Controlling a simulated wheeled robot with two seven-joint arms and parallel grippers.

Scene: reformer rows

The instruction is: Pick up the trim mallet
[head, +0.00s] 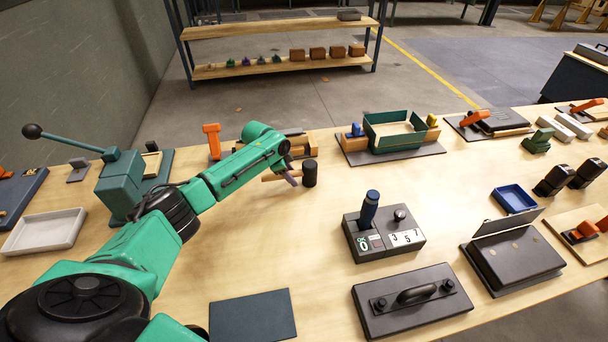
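The trim mallet has a dark cylindrical head (310,173) and a light wooden handle (270,177) pointing left, near the back middle of the table. My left gripper (292,178) reaches down from the end of my green arm to the handle, just left of the head. A grey finger crosses in front of the handle. The other finger is hidden, so I cannot tell whether the gripper is closed on it. I also cannot tell whether the mallet touches the table. My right gripper is not in view.
Behind the mallet is a wooden fixture (309,146) beside an orange upright tool (211,141). To the right are a green-walled tray (372,130) and a dark counter box with a knob (372,245). The wooden table (270,230) is clear in front of the mallet.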

